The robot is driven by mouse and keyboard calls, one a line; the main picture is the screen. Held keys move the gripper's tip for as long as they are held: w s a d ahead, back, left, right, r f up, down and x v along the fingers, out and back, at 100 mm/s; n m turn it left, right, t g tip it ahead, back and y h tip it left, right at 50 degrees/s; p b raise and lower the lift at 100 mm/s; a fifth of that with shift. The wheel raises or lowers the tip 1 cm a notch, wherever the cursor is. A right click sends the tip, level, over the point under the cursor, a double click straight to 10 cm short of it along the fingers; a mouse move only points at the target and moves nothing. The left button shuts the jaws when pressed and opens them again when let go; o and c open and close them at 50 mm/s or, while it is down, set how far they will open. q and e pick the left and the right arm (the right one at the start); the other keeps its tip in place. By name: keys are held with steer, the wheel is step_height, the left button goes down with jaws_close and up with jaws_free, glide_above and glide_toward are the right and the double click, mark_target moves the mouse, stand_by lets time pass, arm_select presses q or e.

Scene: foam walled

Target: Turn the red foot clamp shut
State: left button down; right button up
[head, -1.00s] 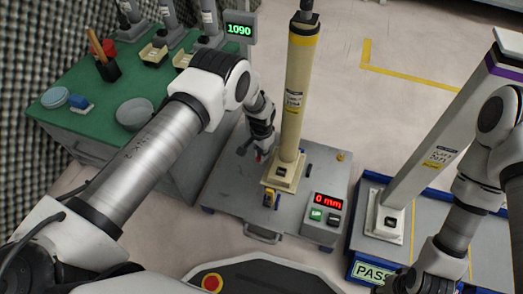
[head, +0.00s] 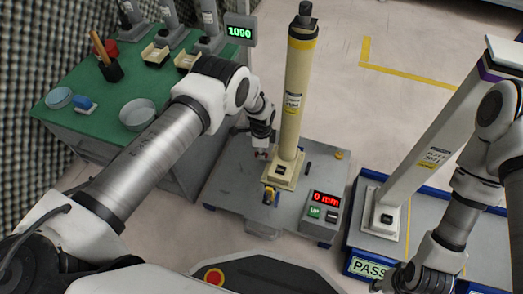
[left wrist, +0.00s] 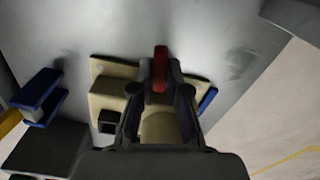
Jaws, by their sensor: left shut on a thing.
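The red foot clamp (left wrist: 160,68) stands at the edge of the cream foot plate (left wrist: 105,88) in the left wrist view. My left gripper (left wrist: 161,82) is shut on it, with one finger on each side. In the head view the left gripper (head: 262,150) reaches down beside the cream column (head: 294,95), and the clamp is mostly hidden by the fingers. The column stands upright on its foot plate (head: 281,184) on the grey platform (head: 230,185). My right gripper (head: 398,284) is at the bottom right, cut off and unclear.
A red display (head: 325,198) reads 0 mm, above a green UP button (head: 314,212). A green table (head: 70,125) with bowls stands left.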

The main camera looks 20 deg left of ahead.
arm_select(q)
steer(key=shift+m, duration=1.1)
steer(key=c, duration=1.2)
jaws_free()
steer(key=shift+o, duration=0.2)
step_height(320, 180, up, 12)
